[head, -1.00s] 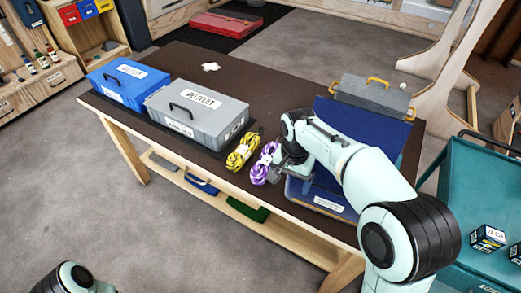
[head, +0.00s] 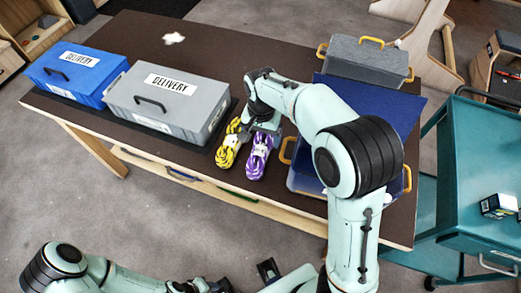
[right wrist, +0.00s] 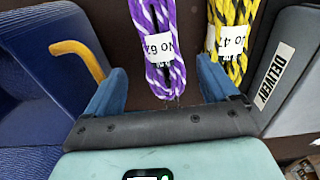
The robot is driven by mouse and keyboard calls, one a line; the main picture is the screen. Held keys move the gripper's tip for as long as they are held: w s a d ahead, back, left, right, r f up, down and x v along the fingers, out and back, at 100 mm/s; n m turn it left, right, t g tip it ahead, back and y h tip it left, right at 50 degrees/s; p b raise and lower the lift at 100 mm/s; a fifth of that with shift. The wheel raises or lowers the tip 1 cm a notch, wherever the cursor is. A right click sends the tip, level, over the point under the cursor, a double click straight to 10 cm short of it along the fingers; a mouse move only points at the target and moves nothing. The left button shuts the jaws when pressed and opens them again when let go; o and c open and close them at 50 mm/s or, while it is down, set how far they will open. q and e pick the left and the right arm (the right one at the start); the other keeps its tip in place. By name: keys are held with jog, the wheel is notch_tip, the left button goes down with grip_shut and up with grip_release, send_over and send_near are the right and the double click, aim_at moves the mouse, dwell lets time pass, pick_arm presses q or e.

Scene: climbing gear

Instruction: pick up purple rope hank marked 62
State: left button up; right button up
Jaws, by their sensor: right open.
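The purple and white rope hank (head: 259,155) lies on the dark table near its front edge. In the right wrist view the purple hank (right wrist: 165,75) has a white band reading NO 62, upside down. My right gripper (head: 262,128) is open above the hank's far end. In the right wrist view, the blue fingers of my right gripper (right wrist: 160,88) stand on either side of the hank, with gaps. A yellow and black hank (head: 228,151) lies close to its left; its band seems to read 47. My left arm shows at the bottom left; its jaw state is unclear.
A grey DELIVERY case (head: 170,98) and a blue case (head: 76,72) stand on the left of the table. A blue bin (head: 304,180) with yellow handles is close right of the purple hank. A grey lidded box (head: 368,62) stands behind. A teal cart (head: 480,150) is at the right.

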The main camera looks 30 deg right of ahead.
aim_at(261, 147)
jog(key=f, duration=0.5)
jog(key=f+b, duration=0.1)
jog(key=f, duration=0.1)
jog(key=shift+w+d+f, duration=0.15)
jog(key=shift+w+f, duration=0.1)
jog(key=c, duration=1.2)
jog(key=shift+c, duration=0.3)
jog(key=shift+r, duration=0.15)
